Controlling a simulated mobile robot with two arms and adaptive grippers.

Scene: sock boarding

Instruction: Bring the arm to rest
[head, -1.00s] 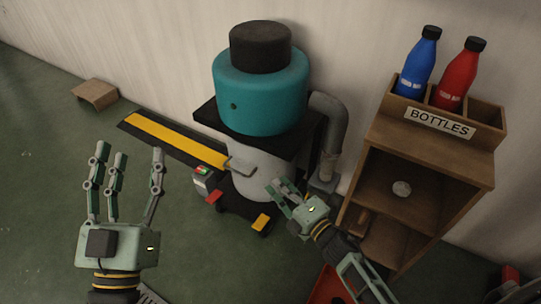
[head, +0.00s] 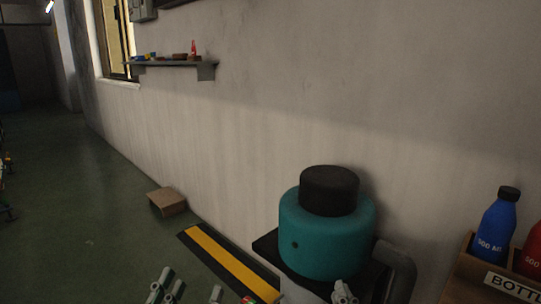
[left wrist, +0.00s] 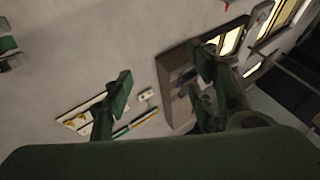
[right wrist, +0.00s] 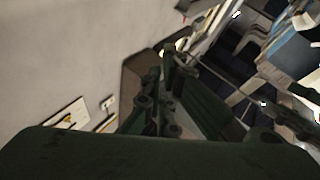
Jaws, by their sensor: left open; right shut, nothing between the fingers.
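My left gripper (head: 188,293) shows only as fingertips at the bottom edge of the head view. In the left wrist view, its fingers (left wrist: 170,85) stand wide apart with nothing between them, in front of a wall. My right gripper (head: 343,292) shows as a small tip at the bottom edge of the head view, in front of the teal machine (head: 325,240) with the black top. In the right wrist view, its fingers (right wrist: 170,85) are close together and hold nothing. The rest of both arms is out of the head view.
A bottle rack (head: 497,284) with a blue bottle (head: 495,232) and a red bottle (head: 532,252) stands at the right. A yellow-black floor strip (head: 225,262) and a brown box (head: 167,201) lie along the wall. A shelf (head: 172,64) hangs there.

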